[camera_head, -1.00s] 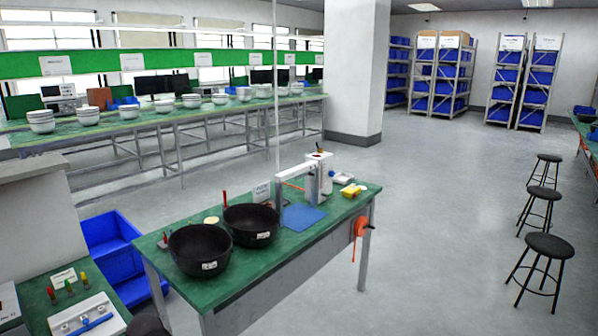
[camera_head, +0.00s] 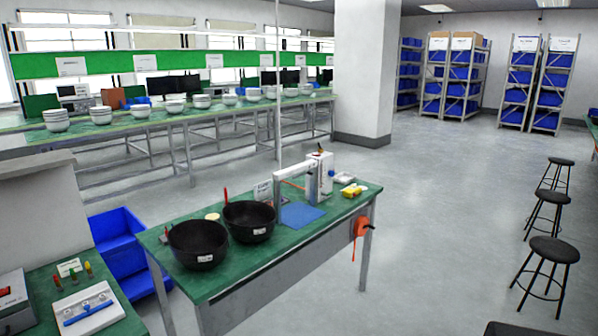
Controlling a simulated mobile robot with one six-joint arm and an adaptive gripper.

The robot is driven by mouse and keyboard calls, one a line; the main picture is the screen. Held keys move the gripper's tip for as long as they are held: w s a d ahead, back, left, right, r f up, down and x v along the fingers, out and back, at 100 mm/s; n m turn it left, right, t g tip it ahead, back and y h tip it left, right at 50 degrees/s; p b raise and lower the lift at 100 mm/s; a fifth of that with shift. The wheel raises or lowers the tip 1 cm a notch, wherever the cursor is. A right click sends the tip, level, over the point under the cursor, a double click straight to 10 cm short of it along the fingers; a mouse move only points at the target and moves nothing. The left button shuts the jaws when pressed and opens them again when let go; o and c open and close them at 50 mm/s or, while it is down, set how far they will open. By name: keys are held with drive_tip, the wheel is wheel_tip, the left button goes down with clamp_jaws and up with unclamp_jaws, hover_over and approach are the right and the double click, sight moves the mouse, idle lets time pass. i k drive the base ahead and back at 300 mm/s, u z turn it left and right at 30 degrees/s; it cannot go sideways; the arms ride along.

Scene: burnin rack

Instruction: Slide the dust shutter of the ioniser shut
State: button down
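I cannot pick out the ioniser or its dust shutter for certain. On the low green bench at the lower left lies a white panel (camera_head: 92,309) with a blue bar and round metal knobs. A grey box with a red part (camera_head: 12,300) is cut off by the left edge. On the middle green bench stands a white upright device (camera_head: 319,177) with a horizontal arm over a blue mat (camera_head: 301,215). Whether any of these has a shutter is too small to tell. My gripper is not in view.
Two black bowls (camera_head: 198,243) (camera_head: 249,221) stand on the middle bench (camera_head: 235,276). Blue bins (camera_head: 118,236) sit between the two benches. Three black stools (camera_head: 554,250) stand at the right. Open floor (camera_head: 440,210) lies between the middle bench and the stools.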

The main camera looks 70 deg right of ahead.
sight(309, 173)
drive_tip(key=z, duration=0.7)
drive_tip(key=k, duration=0.1)
drive_tip(key=u, duration=2.15)
drive_tip(key=k, duration=1.2)
drive_tip(key=z, duration=3.25)
drive_tip(key=i, duration=0.1)
drive_tip(key=u, duration=1.35)
